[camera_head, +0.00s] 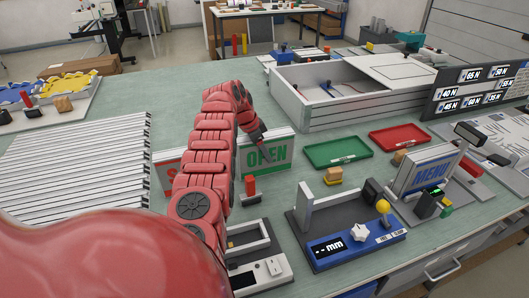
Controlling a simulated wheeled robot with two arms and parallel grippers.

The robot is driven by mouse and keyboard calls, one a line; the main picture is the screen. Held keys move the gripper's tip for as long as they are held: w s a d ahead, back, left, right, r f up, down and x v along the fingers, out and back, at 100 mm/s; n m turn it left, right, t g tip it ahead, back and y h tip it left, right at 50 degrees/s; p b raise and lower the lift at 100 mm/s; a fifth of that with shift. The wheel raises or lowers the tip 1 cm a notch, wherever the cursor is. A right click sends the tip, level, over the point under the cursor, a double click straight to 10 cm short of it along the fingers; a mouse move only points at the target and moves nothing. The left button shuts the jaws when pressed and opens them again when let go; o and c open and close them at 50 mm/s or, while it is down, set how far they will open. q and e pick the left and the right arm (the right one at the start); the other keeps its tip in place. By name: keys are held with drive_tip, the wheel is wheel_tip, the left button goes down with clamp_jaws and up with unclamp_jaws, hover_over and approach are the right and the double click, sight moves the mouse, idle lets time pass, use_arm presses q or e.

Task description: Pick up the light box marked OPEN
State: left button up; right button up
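The light box marked OPEN (266,153) stands upright near the middle of the table, a white box with green lettering. My red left arm crosses in front of its left part and hides some of it. A red-marked panel (167,170) shows on the other side of the arm; I cannot tell whether it is part of the same box. My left gripper (267,157) points down at the OPEN face, overlapping it in the picture. Its fingers are too small and dark to tell whether they are open or touching the box. My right gripper is out of view.
A green tray (337,150) and a red tray (399,136) lie to the right. A large white open case (350,112) stands behind. White slatted panels (80,170) cover the left.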

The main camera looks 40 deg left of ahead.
use_arm(q)
clamp_jaws()
drive_tip(key=shift+r, duration=0.1)
idle(0.3)
